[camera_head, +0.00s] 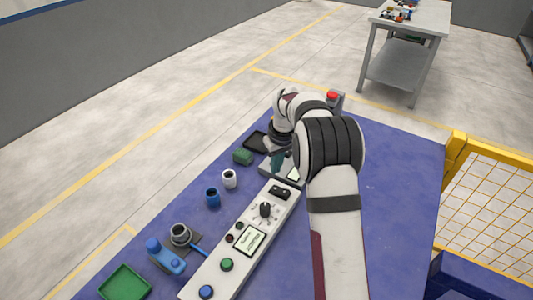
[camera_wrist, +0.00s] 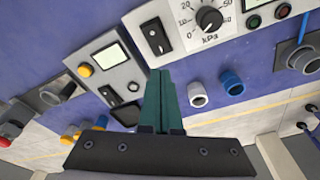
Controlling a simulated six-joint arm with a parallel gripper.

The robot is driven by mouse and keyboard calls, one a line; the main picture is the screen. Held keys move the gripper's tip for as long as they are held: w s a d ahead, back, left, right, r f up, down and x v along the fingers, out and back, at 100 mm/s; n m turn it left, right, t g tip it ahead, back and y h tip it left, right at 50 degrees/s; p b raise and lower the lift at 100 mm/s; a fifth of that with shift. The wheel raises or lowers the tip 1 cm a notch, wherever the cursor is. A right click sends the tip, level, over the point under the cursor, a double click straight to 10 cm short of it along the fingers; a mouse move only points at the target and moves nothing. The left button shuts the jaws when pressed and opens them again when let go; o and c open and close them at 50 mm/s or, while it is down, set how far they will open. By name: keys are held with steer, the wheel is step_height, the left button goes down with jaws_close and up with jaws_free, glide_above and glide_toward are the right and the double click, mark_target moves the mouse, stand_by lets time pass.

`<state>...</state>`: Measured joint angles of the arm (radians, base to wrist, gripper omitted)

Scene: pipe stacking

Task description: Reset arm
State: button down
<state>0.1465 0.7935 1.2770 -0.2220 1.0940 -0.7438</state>
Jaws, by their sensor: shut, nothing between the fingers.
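My gripper (camera_head: 277,160) is over the far left part of the blue table (camera_head: 395,205), partly hidden by my own arm in the head view. In the wrist view its teal fingers (camera_wrist: 158,100) are pressed together with nothing between them. A white pipe piece (camera_head: 229,178) and a blue pipe piece (camera_head: 212,196) stand upright on the table, apart from the gripper. In the wrist view the white piece (camera_wrist: 197,95) and the blue piece (camera_wrist: 231,83) are right of the fingers.
A long control panel (camera_head: 225,264) with a dial and buttons lies along the table. A blue device (camera_head: 166,257) and a green tray (camera_head: 125,283) are at the near left. A green block (camera_head: 243,156) and black tray (camera_head: 257,141) lie near the gripper. The table's right side is clear.

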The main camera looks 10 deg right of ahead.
steer(key=s+a+r+m, duration=0.2)
steer(key=s+a+r, duration=0.1)
steer(key=s+r, duration=0.4)
steer(key=s+a+r+m, duration=0.2)
steer(key=s+a+r, duration=0.15)
steer(key=s, duration=0.55)
steer(key=s+a+m+g, duration=0.1)
steer(key=s+m, duration=0.1)
steer(key=s, duration=0.9)
steer(key=s+a+m+g+y, duration=0.1)
steer(key=s+a+m, duration=0.1)
steer(key=s, duration=1)
steer(key=shift+s+a+f+m, duration=0.2)
steer(key=shift+f+m, duration=0.1)
